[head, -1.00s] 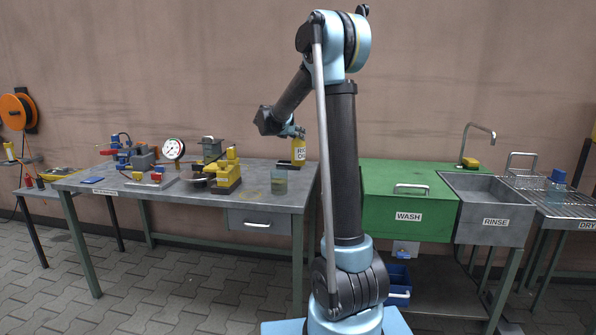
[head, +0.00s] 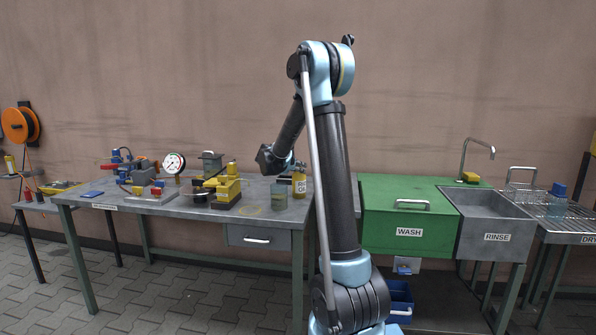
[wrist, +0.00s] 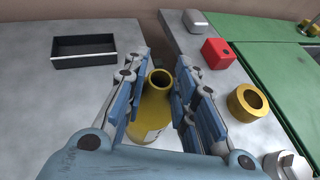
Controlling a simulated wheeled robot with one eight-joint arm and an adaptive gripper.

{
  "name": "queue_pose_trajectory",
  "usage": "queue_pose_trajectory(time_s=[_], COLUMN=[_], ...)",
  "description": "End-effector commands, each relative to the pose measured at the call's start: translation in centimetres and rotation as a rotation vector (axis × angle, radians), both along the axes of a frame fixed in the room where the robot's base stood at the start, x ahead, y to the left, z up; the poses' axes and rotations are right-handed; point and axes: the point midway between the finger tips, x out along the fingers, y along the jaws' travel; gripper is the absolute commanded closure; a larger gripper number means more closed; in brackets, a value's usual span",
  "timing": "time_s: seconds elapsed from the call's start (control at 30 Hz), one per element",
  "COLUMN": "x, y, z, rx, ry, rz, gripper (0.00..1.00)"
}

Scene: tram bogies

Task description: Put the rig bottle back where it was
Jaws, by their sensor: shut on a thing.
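The rig bottle (head: 299,186) is yellow with a white label and stands upright at the right end of the grey bench (head: 180,207). My gripper (head: 294,168) is shut on it from above and behind the arm links. In the wrist view the bottle (wrist: 153,110) sits between the two blue-padded fingers of my gripper (wrist: 159,72), with its open round neck showing. Its lower part is hidden by my gripper. I cannot tell whether its base touches the bench top. A faint yellow ring mark (head: 251,211) shows on the bench, left of the bottle.
The wrist view shows a black tray (wrist: 82,60), a red block (wrist: 218,53), a grey block (wrist: 196,22) and a brass ring (wrist: 247,103) close by. The green wash sink (head: 390,226) adjoins on the right.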

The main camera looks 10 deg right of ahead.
Motion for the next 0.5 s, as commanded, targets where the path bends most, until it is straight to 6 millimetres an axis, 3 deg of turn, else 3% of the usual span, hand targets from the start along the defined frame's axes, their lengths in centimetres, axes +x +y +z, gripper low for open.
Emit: queue_pose_trajectory(time_s=[0.1,0.13,0.2,0.5], x=[0.01,0.02,0.02,0.02], y=[0.02,0.02,0.03,0.06], z=[-0.08,-0.11,-0.09,-0.06], rx=[0.0,0.0,0.0,0.0], ry=[0.0,0.0,0.0,0.0], rz=[0.0,0.0,0.0,0.001], gripper=[1.0,0.7,0.55,0.55])
